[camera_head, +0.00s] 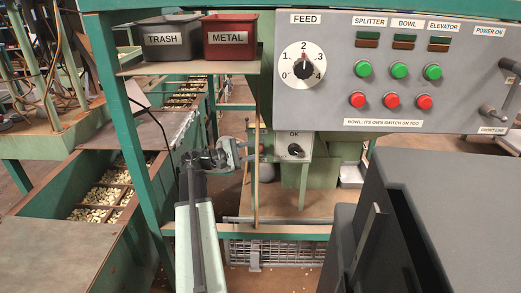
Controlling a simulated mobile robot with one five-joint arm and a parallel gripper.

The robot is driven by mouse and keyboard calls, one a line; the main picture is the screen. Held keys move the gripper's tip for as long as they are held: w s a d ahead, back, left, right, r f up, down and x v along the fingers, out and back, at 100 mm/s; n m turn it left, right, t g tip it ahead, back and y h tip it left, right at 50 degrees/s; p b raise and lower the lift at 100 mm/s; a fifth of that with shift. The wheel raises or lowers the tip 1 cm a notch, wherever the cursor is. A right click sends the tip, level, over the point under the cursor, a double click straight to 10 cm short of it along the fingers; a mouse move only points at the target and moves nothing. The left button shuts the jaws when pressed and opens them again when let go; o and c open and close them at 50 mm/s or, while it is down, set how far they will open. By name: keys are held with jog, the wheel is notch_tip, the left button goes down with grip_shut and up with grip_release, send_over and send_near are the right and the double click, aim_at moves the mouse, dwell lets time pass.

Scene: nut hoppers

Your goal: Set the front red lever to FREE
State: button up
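No lever that is clearly red shows in the head view. A grey metal handle (511,97) sits at the right edge of the control panel (455,85), above a small label that seems to read FRONT LINE. The picture edge cuts off part of it, and I see no FREE mark. My gripper (236,154) is at the end of my arm, low and left of the panel, well apart from that handle. It is small and seen among other parts, so I cannot tell whether its fingers are open or shut.
The panel carries a FEED dial (304,65) and green and red buttons. A grey TRASH bin (168,41) and a red METAL bin (230,37) stand on a shelf above my arm. A knob box (297,148) is right of my gripper. A green post (130,130) stands left.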

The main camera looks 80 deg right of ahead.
jog(key=shift+s+d, duration=0.25)
jog(key=shift+s, duration=0.15)
grip_shut()
dwell(1.2)
